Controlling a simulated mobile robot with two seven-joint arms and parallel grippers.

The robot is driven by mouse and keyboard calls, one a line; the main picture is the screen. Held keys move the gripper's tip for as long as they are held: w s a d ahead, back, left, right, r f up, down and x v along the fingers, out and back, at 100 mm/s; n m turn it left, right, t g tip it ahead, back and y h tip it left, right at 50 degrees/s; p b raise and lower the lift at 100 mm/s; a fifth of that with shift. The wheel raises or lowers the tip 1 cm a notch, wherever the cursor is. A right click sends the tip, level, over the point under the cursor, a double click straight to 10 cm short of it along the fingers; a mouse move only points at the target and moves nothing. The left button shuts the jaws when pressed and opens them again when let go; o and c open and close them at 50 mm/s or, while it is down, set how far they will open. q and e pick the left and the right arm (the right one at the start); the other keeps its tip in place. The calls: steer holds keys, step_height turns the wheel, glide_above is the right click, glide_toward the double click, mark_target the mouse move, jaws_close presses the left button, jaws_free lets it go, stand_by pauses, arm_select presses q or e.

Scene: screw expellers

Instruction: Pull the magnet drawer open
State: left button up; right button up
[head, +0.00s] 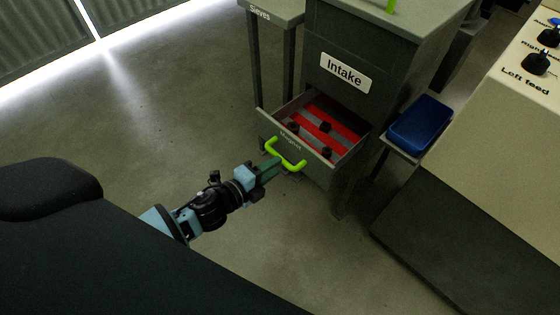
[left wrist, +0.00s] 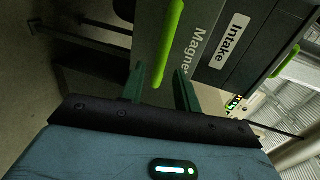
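The magnet drawer (head: 291,142) stands pulled out of the grey Intake cabinet, with red and grey strips and several black knobs inside. Its bright green handle (head: 287,159) is on the front; the handle also shows in the left wrist view (left wrist: 168,38). My left gripper (head: 271,168) is at the handle, in front of the drawer. In the left wrist view its two green fingers (left wrist: 161,88) are apart, one to each side of the handle, with visible gaps. Whether the fingertips reach past the bar I cannot tell. My right gripper is in neither view.
The Intake cabinet (head: 352,35) stands behind the drawer, with the Sieves stand (head: 270,12) at its left. A blue bin (head: 420,123) sits on a shelf to the right. A beige control panel (head: 510,100) fills the far right. The floor left of the drawer is clear.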

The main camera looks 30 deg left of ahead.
arm_select(q)
steer(key=v, duration=0.3)
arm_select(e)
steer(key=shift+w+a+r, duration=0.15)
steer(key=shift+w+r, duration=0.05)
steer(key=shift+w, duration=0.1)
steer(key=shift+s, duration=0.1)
